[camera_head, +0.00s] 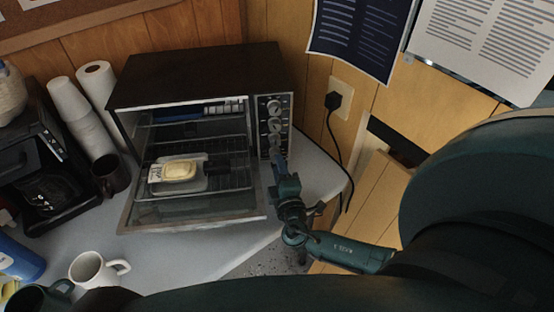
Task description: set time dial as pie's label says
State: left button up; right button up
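The toaster oven (190,72) stands on the counter against the wood wall. Its control panel on the right has a column of dials. The upper dial (274,107) and the middle dial (275,125) show. The lower part of the panel is partly hidden by my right gripper (278,160), whose tips are at or just in front of the low dial area. Whether it touches or grips a dial is unclear. The pie (180,170), pale yellow, sits on a small tray inside the oven. A whitish label (155,173) is beside it, too small to read. My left gripper is out of view.
Paper cups (75,105), a paper roll (97,80), a dark mug (110,175) and a coffee machine (45,185) stand left of the oven. A white mug (95,270) is in front. A black plug (333,100) with its cord hangs right of the panel.

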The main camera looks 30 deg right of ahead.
jog(key=shift+x, duration=1.2)
jog(key=shift+c, duration=0.4)
jog(key=c, duration=0.6)
jog(key=shift+f+m+b, duration=0.4)
jog(key=shift+b, duration=0.55)
jog(key=shift+r+b, duration=0.1)
jog(key=shift+b, duration=0.25)
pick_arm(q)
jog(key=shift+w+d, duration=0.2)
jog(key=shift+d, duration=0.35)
pick_arm(e)
jog(key=shift+r+m, duration=0.2)
jog(key=shift+m, duration=0.1)
